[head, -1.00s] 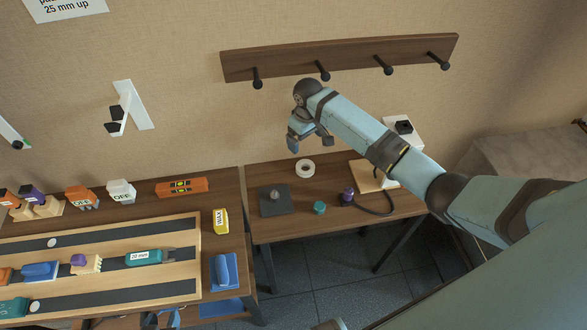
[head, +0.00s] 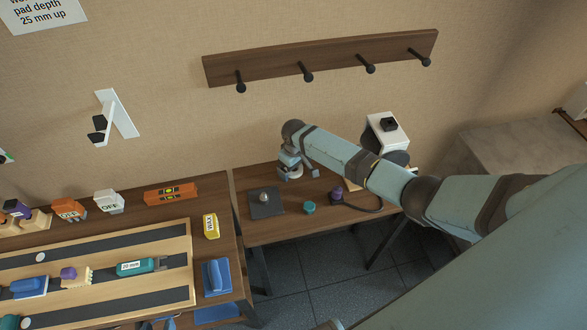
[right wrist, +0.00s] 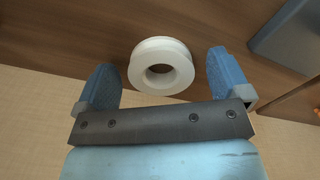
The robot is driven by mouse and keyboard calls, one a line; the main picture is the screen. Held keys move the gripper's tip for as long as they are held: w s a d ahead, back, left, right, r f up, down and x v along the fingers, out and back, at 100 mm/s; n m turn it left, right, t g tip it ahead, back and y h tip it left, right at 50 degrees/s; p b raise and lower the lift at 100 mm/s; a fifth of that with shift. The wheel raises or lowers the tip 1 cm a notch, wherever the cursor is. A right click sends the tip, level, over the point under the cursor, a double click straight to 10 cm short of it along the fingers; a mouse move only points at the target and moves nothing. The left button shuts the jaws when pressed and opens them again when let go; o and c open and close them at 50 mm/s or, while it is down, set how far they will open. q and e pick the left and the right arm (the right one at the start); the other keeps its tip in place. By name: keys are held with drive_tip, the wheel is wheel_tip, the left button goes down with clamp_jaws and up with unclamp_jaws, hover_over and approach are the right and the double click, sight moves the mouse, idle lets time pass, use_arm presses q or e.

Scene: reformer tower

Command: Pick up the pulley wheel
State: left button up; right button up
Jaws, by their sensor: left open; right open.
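The pulley wheel is a white grooved ring with a centre hole, lying on the right-hand table. In the right wrist view the wheel (right wrist: 140,66) lies between the blue fingertips of my right gripper (right wrist: 161,70), with a gap on each side. In the head view my right gripper (head: 299,168) is low over the table's back part, open and empty, and mostly hides the wheel (head: 291,175). My left gripper (head: 160,323) shows only in part at the bottom edge and is open.
Near the wheel are a dark square pad with a grey knob (head: 265,201), a teal round piece (head: 309,207) and a purple piece with a cable (head: 337,196). A pegged rail (head: 325,55) is on the wall above. The left bench holds a yellow WAX block (head: 211,226).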

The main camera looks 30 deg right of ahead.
drive_tip(key=c, duration=1)
